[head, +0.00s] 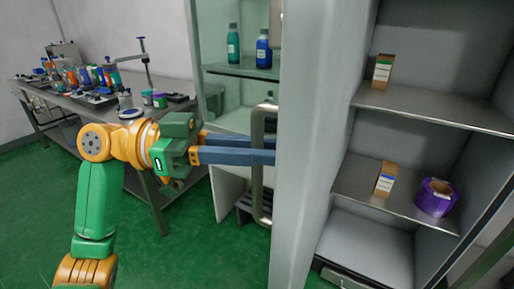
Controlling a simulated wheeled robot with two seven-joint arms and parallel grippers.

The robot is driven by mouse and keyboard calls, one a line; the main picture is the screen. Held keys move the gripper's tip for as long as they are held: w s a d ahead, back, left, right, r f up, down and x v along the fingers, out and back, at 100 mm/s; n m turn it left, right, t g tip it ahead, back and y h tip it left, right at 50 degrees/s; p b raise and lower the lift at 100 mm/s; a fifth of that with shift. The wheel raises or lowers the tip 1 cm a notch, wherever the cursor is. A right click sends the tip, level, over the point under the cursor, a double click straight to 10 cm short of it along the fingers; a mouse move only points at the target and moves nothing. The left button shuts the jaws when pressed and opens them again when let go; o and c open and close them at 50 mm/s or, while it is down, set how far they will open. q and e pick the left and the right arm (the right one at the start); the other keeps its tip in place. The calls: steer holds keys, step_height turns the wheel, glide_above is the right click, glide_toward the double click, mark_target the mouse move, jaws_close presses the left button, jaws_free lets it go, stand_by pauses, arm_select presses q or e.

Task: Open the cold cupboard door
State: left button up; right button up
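The cold cupboard's pale grey door (305,150) stands open, seen nearly edge-on, with the shelved interior (400,130) exposed to its right. A metal bar handle (258,195) runs upright on the door's left-hand face. My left gripper (268,150) reaches in from the left, its long blue fingers level and at the handle's mid-height, their tips close to the door. The fingers overlap the handle in the picture; whether they grip it or only lie beside it is unclear. My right gripper is out of view.
Inside the cupboard are two small cartons (382,72) (386,180) and a purple roll (436,198) on metal shelves. A glass-shelved cabinet with bottles (263,50) stands behind the door. A cluttered workbench (150,108) is at left. Green floor (30,200) is clear at left.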

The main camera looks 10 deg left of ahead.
arm_select(q)
steer(key=o, duration=0.4)
steer(key=shift+o, duration=0.2)
steer(key=a+b, duration=0.1)
steer(key=a, duration=0.6)
steer(key=shift+s, duration=0.25)
